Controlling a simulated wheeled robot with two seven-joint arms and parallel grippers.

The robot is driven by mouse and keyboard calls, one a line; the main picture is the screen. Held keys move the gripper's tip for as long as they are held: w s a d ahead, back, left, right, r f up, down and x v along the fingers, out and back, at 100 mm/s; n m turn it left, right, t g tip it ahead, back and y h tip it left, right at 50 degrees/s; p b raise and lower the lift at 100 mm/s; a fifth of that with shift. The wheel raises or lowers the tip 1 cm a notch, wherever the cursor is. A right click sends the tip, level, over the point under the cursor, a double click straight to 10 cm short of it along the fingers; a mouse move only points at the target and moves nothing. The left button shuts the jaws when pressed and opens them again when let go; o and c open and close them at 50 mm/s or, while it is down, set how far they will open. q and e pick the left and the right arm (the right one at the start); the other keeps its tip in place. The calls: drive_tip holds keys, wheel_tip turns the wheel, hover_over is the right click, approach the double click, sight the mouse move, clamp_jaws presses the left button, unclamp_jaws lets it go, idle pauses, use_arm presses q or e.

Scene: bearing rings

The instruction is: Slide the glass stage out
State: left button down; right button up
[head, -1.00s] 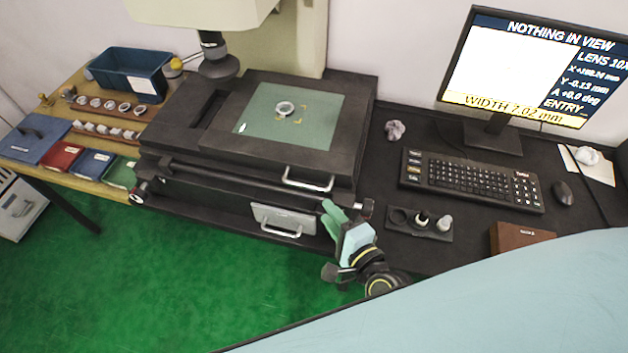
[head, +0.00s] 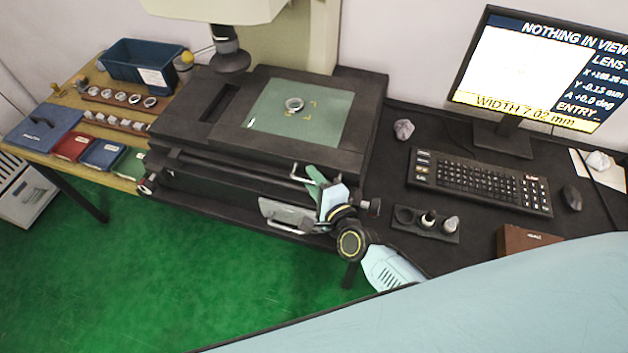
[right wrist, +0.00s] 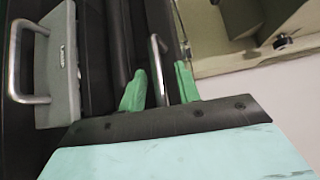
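The glass stage (head: 335,112) is a green-tinted pane in a dark frame on the measuring machine. A metal ring (head: 294,104) lies on it. A silver bar handle (head: 297,172) is on the stage's front edge, partly hidden by my right gripper (head: 318,183). In the right wrist view, the handle (right wrist: 157,62) stands between the two green fingers of my right gripper (right wrist: 159,88). The fingers are apart, with a gap visible on both sides of the bar. My left gripper is not in view.
A grey drawer front with its own handle (head: 289,214) is just below the stage. A small black holder (head: 425,224), a keyboard (head: 480,182) and a monitor (head: 540,75) are to the right. A blue bin (head: 145,62) is at the left. The green floor in front is clear.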

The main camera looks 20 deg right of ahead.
clamp_jaws()
drive_tip(key=s+d, duration=0.1)
drive_tip(key=d, duration=0.1)
drive_tip(key=s+d, duration=0.2)
drive_tip(key=shift+o, duration=0.3)
unclamp_jaws()
drive_tip(key=shift+w, duration=0.1)
drive_tip(key=p+v, duration=0.2)
drive_tip(key=v, duration=1.1)
drive_tip(key=shift+s+p, duration=0.2)
drive_tip(key=shift+p, duration=0.15)
